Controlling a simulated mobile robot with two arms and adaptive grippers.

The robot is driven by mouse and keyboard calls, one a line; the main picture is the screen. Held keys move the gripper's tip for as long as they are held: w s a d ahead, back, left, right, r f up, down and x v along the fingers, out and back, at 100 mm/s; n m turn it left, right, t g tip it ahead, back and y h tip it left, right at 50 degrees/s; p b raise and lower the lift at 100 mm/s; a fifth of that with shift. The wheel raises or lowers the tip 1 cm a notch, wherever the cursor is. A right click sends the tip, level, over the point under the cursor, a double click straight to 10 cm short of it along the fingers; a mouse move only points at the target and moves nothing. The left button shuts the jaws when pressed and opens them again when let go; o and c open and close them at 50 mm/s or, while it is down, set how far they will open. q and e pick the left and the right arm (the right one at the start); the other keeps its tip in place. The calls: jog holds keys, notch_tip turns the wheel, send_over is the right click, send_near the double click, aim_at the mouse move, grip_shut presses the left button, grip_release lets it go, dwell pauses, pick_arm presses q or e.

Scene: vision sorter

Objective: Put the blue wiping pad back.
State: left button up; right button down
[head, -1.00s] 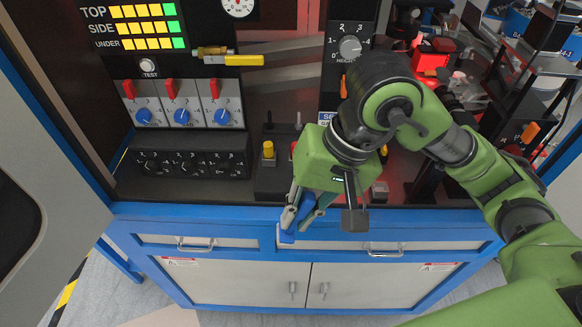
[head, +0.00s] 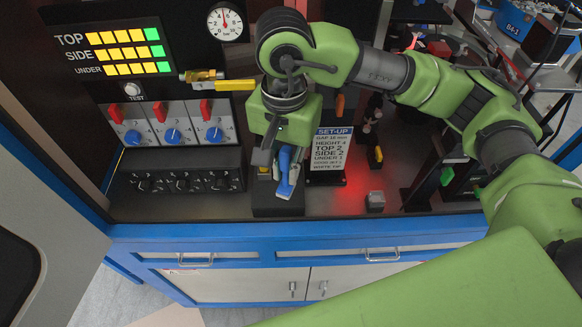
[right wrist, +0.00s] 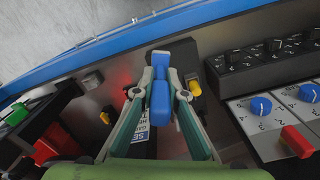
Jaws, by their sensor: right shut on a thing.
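The blue wiping pad (head: 286,170) is held between the fingers of my right gripper (head: 284,184), in front of the control panel. In the right wrist view the blue pad (right wrist: 160,103) lies between the two fingers of the right gripper (right wrist: 161,66), which are closed around it. In the head view the pad hangs over a black box (head: 278,207). I cannot tell whether it touches that box. My left gripper is not in view.
Knobs with red levers (head: 160,124) and a black knob strip (head: 182,182) stand to the left. A set-up card (head: 330,150) is close on the right. A small grey button block (head: 375,200) stands further right. The blue front edge (head: 320,232) runs below.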

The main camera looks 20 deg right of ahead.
jog(key=w+f+p, duration=0.1)
jog(key=f, duration=0.1)
jog(key=w+d+f+p, duration=0.1)
jog(key=f+p, duration=0.1)
jog(key=f, duration=0.1)
jog(key=w+d+f+p, duration=0.1)
jog(key=w+f, duration=0.1)
jog(key=shift+d+f+p, duration=0.1)
jog(key=shift+f+p, duration=0.25)
jog(key=shift+f, duration=0.4)
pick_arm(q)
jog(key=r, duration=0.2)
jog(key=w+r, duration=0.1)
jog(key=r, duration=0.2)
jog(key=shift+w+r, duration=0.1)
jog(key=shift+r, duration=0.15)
pick_arm(e)
jog(key=shift+f, duration=0.1)
jog(key=shift+f+b, duration=0.2)
jog(key=shift+b, duration=0.1)
jog(key=c, duration=2)
grip_release()
jog(key=shift+r, duration=0.1)
jog(key=shift+c, duration=0.2)
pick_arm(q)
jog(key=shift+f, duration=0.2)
